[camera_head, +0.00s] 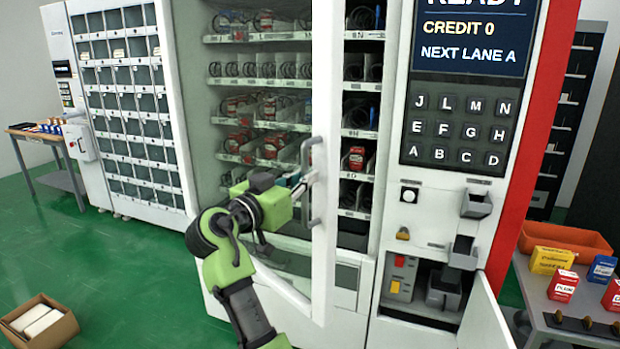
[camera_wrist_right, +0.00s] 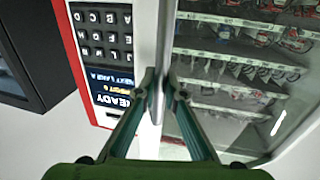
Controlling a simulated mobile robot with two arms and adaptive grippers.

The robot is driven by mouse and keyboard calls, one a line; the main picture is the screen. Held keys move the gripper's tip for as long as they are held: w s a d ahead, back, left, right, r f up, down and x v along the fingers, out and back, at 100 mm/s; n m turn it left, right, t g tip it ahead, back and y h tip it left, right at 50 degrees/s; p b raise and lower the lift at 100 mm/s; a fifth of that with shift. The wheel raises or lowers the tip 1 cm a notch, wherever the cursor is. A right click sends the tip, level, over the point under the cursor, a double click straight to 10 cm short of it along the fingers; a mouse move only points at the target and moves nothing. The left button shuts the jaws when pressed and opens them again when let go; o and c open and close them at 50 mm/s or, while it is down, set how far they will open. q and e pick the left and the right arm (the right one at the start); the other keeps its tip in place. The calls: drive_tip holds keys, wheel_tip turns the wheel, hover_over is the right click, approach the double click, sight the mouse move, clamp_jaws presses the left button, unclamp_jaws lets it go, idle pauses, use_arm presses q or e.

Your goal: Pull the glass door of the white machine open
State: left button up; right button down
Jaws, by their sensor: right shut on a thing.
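The glass door (camera_head: 326,90) of the white machine (camera_head: 395,215) stands partly open. Its white free edge is swung out, and shelves show uncovered to the right of it. A grey upright bar handle (camera_head: 304,152) is on that edge. My right gripper (camera_head: 303,184), on a green arm, is shut on the handle around its middle. In the right wrist view the two fingertips (camera_wrist_right: 161,84) close on the handle from both sides, with the glass and shelves on the right. The gripped part of the handle is mostly hidden. My left gripper is not in view.
A keypad panel (camera_head: 458,130) is right of the door. A small lower hatch (camera_head: 485,318) hangs open at right. A grey table (camera_head: 541,296) with boxes and an orange bin (camera_head: 562,237) stands at far right. A cardboard box (camera_head: 40,322) lies on the green floor at left.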

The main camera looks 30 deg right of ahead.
drive_tip(key=c, duration=2.1)
unclamp_jaws()
drive_tip(key=shift+w+r, duration=0.1)
drive_tip(key=shift+w, duration=0.05)
approach(315, 126)
drive_tip(key=x, duration=0.5)
drive_tip(key=shift+d, duration=0.1)
